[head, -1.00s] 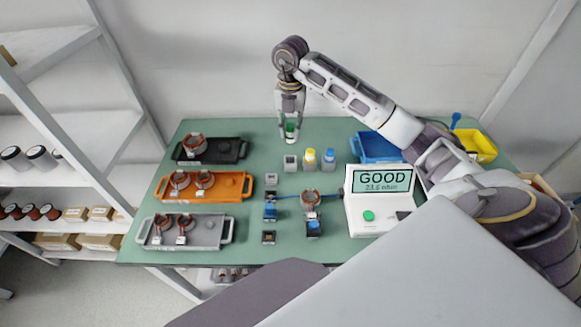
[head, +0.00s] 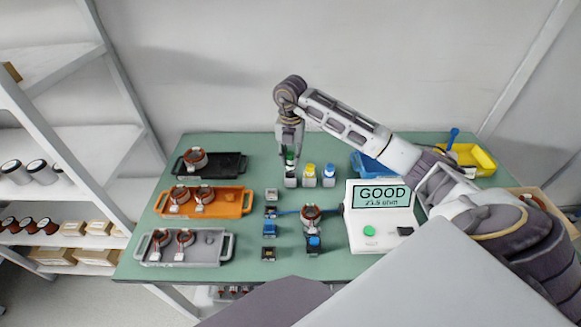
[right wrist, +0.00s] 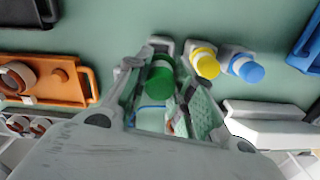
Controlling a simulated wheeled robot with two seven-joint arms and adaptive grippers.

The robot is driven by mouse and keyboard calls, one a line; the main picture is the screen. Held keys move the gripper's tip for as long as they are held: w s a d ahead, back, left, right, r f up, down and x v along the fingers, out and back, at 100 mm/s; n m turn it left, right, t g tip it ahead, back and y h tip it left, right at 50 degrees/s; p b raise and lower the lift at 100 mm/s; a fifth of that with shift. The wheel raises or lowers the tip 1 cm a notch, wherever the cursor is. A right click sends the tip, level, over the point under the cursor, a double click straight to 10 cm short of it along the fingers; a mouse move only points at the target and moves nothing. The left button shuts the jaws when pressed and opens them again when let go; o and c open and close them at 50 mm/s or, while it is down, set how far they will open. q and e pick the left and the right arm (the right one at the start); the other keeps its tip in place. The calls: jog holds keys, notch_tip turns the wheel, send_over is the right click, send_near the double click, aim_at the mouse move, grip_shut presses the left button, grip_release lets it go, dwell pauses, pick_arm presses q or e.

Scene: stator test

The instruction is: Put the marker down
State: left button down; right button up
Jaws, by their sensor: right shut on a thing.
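The marker with a green cap (head: 290,158) is between the fingers of my right gripper (head: 290,150), which is shut on it. It is upright, directly over or in the leftmost small grey holder (head: 290,182); I cannot tell whether it is fully seated. The right wrist view shows the green cap (right wrist: 160,78) between the fingers (right wrist: 165,95), with the grey holder's edge (right wrist: 160,43) beyond it. A yellow marker (head: 310,170) and a blue marker (head: 329,170) stand in holders just to the right. My left gripper is not in view.
Black (head: 228,164), orange (head: 228,202) and grey (head: 212,246) trays with copper stators are at left. A tester (head: 378,220) reading GOOD stands at right, beside a stator (head: 311,216). Blue (head: 368,168) and yellow (head: 473,158) bins are at the back right.

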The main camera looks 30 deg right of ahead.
aim_at(290, 168)
jog(key=shift+f, duration=0.5)
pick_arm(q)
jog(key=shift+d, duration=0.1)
pick_arm(e)
jog(key=shift+f, duration=1.9)
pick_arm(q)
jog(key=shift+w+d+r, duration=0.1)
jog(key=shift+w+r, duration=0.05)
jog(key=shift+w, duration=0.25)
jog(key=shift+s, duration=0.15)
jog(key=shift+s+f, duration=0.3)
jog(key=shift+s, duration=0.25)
pick_arm(e)
jog(key=shift+f, duration=0.35)
